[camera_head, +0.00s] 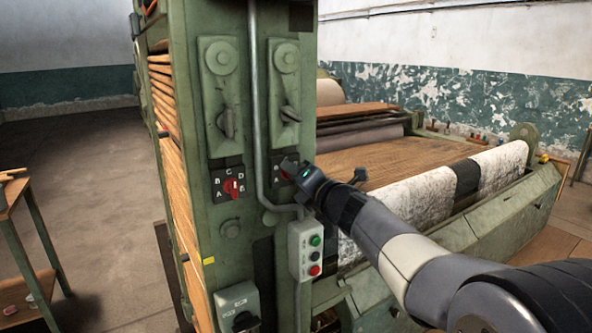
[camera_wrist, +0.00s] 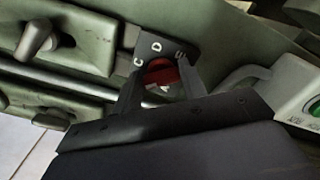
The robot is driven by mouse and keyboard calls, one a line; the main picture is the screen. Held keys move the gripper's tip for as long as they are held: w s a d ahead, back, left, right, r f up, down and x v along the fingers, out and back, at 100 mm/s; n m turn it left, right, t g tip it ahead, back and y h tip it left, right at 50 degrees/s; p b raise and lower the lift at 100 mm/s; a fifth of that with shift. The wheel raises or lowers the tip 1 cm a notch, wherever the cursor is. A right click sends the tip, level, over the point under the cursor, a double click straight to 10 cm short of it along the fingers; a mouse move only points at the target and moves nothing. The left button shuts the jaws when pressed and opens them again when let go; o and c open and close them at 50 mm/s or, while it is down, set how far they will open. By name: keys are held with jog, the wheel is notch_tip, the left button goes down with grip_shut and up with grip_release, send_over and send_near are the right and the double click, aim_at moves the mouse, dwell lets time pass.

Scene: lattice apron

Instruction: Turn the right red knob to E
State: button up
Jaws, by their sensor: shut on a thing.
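The right red knob (camera_wrist: 160,72) sits on a dark dial plate (camera_wrist: 154,48) with white letters C, D and E showing in the wrist view. The two fingers of my gripper (camera_wrist: 161,88) stand on either side of the knob and are shut on it. In the head view my gripper (camera_head: 292,170) reaches the right dial and covers most of it; a little dark red shows there. A pale mark shows at the knob's near side, but I cannot tell which letter the knob points to.
A left red knob (camera_head: 232,187) sits on its own lettered dial. Grey levers (camera_head: 226,123) are above both dials, and a conduit (camera_head: 257,110) runs between them. A push-button box (camera_head: 306,250) hangs just below my gripper.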

jog(key=shift+s+a+f+m+p, duration=0.15)
jog(key=shift+m+p, duration=2.35)
jog(key=shift+m, duration=2.75)
jog(key=shift+w+f+m+p, duration=0.1)
jog(key=shift+m+p, duration=2.35)
jog(key=shift+m, duration=2.75)
jog(key=shift+s+a+f+m+p, duration=0.15)
jog(key=shift+m+p, duration=2.35)
jog(key=shift+m, duration=2.75)
jog(key=o, duration=1)
jog(key=b+v, duration=0.2)
jog(key=v, duration=0.8)
jog(key=shift+s+d, duration=0.3)
jog(key=shift+d, duration=0.05)
